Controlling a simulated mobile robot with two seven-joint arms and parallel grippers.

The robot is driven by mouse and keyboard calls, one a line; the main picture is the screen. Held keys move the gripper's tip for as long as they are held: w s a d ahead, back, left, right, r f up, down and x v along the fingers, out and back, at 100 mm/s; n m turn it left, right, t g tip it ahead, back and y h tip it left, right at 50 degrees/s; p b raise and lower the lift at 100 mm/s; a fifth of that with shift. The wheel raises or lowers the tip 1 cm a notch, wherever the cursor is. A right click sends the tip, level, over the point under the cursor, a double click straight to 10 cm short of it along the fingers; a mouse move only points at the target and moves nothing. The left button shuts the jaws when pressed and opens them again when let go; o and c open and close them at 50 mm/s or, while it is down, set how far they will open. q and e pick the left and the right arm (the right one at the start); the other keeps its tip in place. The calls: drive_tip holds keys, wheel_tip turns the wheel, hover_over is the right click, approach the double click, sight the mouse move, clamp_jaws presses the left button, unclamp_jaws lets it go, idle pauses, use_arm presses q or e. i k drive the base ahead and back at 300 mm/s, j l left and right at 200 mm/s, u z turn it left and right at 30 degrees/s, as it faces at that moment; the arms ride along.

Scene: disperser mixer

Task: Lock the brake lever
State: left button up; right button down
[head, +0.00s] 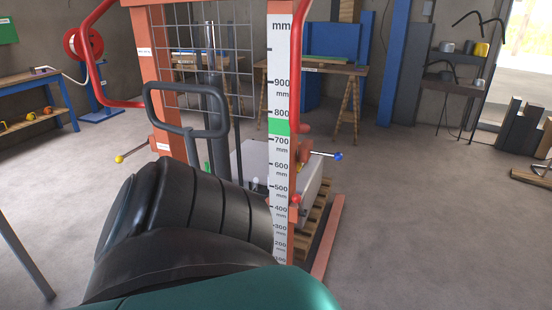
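An orange hand-lift truck with a wire mesh guard (215,45) stands ahead in the head view. A lever with a yellow knob (120,159) sticks out at its left, and a lever with a blue knob (338,156) at its right. A red knob (296,198) shows low beside the scale. I cannot tell which of these is the brake lever. A dark loop handle (187,112) stands in front of the mast. Neither gripper is in view. A large dark arm link of mine hides the truck's lower front.
A white millimetre scale (281,165) with a green mark rises along the truck. A grey box (262,160) sits behind it over a wooden pallet (316,212). Workbenches and a red hose reel (83,44) stand further back.

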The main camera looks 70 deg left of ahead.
sight(297, 199)
drive_tip(key=i+u, duration=0.15)
drive_tip(key=u, duration=0.35)
drive_tip(key=i+u, duration=0.2)
drive_tip(key=u, duration=0.25)
drive_tip(key=i+l+u, duration=0.1)
drive_tip(key=u, duration=0.4)
drive_tip(key=i+u, duration=0.2)
drive_tip(key=u, duration=0.25)
drive_tip(key=i+l+u, duration=0.1)
drive_tip(key=u, duration=0.35)
drive_tip(key=i+l+u, duration=0.2)
drive_tip(key=u, duration=0.25)
drive_tip(key=i+l+u, duration=0.15)
drive_tip(key=u, duration=0.15)
drive_tip(key=i+l+u, duration=0.25)
